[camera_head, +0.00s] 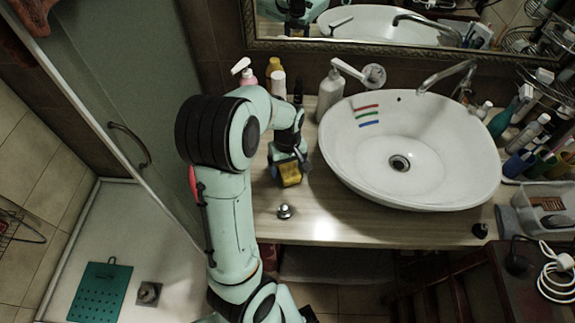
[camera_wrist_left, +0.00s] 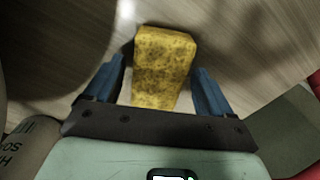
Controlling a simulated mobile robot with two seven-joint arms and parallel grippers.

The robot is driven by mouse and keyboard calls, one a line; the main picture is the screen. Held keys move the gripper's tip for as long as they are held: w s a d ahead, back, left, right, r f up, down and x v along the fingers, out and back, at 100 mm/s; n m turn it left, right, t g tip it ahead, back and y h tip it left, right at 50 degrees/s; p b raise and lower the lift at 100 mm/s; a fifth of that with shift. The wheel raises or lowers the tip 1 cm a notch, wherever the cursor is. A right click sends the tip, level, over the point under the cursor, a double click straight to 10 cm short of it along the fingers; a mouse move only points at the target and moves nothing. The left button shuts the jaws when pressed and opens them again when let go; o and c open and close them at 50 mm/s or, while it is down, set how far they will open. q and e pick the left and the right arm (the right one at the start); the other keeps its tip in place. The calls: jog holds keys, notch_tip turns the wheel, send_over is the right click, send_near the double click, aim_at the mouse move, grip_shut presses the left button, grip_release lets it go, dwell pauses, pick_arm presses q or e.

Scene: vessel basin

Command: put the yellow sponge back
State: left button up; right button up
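The yellow sponge (camera_head: 290,176) is on the wooden counter, left of the white basin. It is worn and mottled, and it shows in the left wrist view (camera_wrist_left: 163,65). My left gripper (camera_head: 288,163) reaches down over it from behind. In the left wrist view the blue fingers (camera_wrist_left: 157,88) stand apart on either side of the sponge. A gap shows at the left finger; the right finger is very close, and I cannot tell if it touches. The gripper's body hides part of the sponge in the head view. My right gripper is not in view.
The white basin (camera_head: 345,165) stands right of my left gripper. Bottles and a white soap dispenser (camera_head: 331,90) line the back. A small metal knob (camera_head: 285,211) is near the front edge. A grey tray (camera_head: 530,215) sits at the right. Bare counter (camera_head: 330,222) lies in front.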

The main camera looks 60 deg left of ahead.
aim_at(288, 168)
pick_arm(q)
jog(key=shift+r, duration=0.15)
notch_tip(288, 168, up, 12)
jog(key=p, duration=0.1)
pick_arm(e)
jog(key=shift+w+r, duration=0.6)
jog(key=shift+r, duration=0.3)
